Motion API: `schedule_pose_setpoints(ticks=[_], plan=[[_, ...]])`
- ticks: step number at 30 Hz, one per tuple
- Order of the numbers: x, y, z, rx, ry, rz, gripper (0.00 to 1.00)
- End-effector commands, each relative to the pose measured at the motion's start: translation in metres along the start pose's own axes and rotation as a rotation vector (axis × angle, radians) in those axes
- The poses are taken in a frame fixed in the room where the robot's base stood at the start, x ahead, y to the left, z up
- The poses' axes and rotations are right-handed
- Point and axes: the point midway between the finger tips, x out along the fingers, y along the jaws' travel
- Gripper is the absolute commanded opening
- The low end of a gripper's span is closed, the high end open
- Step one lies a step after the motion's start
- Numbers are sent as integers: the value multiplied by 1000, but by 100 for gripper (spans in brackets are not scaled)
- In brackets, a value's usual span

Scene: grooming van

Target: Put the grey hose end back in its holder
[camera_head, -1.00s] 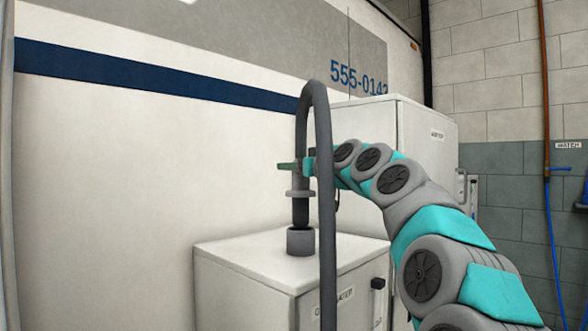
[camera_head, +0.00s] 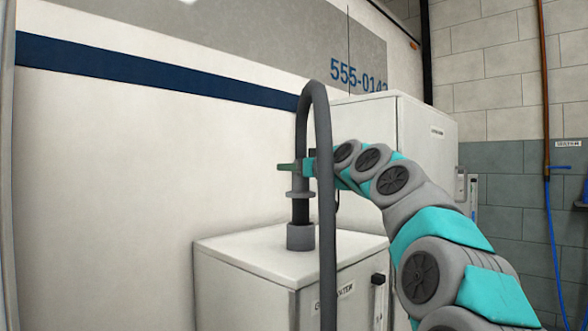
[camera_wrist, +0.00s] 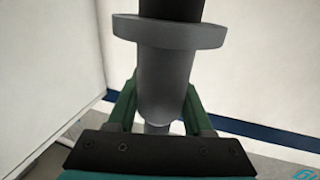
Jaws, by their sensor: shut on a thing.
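The grey hose end (camera_head: 300,181) hangs upright from a looped grey hose, with a round collar (camera_head: 299,194) and a black tip (camera_head: 300,211) pointing down. My gripper (camera_head: 297,167) is shut on the grey body above the collar. The holder (camera_head: 300,237) is a short grey round socket on top of a white cabinet. The tip is over the socket and its lower end meets the socket's mouth; how deep it sits is hidden. In the wrist view, the green fingers of my gripper (camera_wrist: 158,98) flank the grey body (camera_wrist: 165,85), with collar and black tip above.
The low white cabinet (camera_head: 245,250) bears the holder, and a taller white cabinet (camera_head: 425,140) stands behind my arm. The white van wall (camera_head: 130,170) with a blue stripe is behind. The hose (camera_head: 326,210) hangs in front of the low cabinet. The cabinet top beside the socket is clear.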

Motion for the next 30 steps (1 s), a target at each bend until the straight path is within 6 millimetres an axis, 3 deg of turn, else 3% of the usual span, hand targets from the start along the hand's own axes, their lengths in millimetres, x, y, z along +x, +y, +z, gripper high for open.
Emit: schedule_pose_setpoints(ticks=[17, 30], plan=[[0, 0, 3, 0, 1, 0, 0], [0, 0, 16, 0, 1, 0, 0]])
